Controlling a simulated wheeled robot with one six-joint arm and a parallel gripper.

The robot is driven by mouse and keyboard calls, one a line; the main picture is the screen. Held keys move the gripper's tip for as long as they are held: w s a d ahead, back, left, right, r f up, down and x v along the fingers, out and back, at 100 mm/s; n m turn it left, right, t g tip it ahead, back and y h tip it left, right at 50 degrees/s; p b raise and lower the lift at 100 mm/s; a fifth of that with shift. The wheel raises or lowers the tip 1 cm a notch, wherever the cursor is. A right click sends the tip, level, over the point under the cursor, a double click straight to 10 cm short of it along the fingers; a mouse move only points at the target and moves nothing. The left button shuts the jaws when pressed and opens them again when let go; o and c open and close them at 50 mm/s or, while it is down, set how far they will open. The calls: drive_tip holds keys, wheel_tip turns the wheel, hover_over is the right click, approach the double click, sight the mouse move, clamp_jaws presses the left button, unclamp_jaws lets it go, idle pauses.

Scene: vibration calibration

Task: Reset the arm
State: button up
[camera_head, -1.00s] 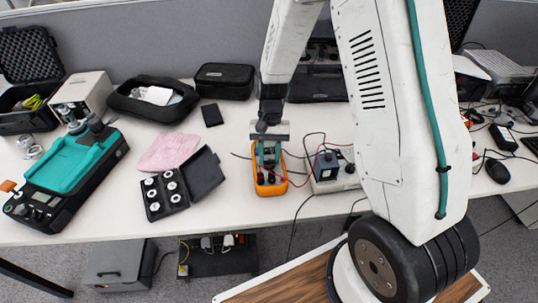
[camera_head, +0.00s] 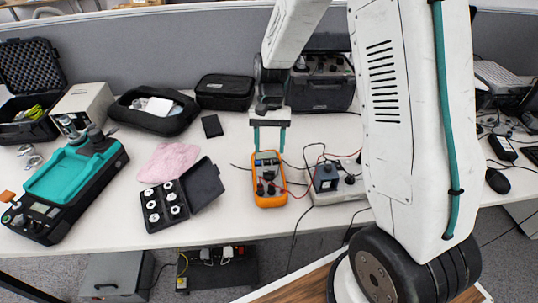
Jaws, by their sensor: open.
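My gripper (camera_head: 269,137) hangs over the white table (camera_head: 225,222), with its two teal fingers apart and pointing down. It is just behind and above the top end of an orange multimeter (camera_head: 269,199). Nothing shows between the fingers. My white arm reaches in from the right side of the picture and hides part of the table there. The multimeter lies on the table with its display facing up and leads plugged in. I cannot tell whether the fingertips touch it.
Left of the multimeter are an open black case of white weights (camera_head: 164,207), a pink cloth (camera_head: 168,161) and a teal-topped device (camera_head: 66,178). A small dark block (camera_head: 326,172) stands on a power strip (camera_head: 340,192) to the right. A black box (camera_head: 320,93) stands behind my gripper.

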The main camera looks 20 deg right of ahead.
drive_tip(key=shift+w+r, duration=0.1)
drive_tip(key=shift+r, duration=0.15)
idle(0.3)
drive_tip(key=s+d+r+n+t+h, duration=0.1)
drive_tip(key=s+r+n+t, duration=0.4)
drive_tip(key=s+r, duration=1.6)
drive_tip(key=shift+s+d+r+h, duration=0.15)
drive_tip(key=shift+s+r+h, duration=0.25)
drive_tip(key=shift+s, duration=1.85)
drive_tip(key=shift+f, duration=0.1)
